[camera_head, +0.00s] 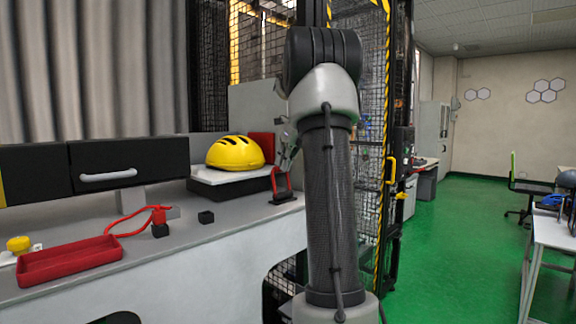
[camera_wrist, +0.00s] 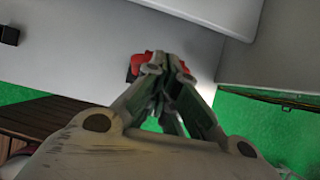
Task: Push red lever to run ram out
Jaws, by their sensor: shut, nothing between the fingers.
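The red lever (camera_head: 274,181) stands on a small black base (camera_head: 285,199) near the right end of the grey counter. My gripper (camera_head: 286,162) is shut and empty, pointing down right at the top of the lever. In the wrist view the closed fingertips (camera_wrist: 166,66) cover much of the lever, and its red part (camera_wrist: 141,62) shows beside and behind them. I cannot tell whether the fingers touch it. I cannot make out the ram.
A yellow helmet (camera_head: 235,152) sits on a white-topped black block (camera_head: 218,188) left of the lever. Mesh fencing (camera_head: 369,150) stands behind my arm. Green floor (camera_head: 450,225) is open at right.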

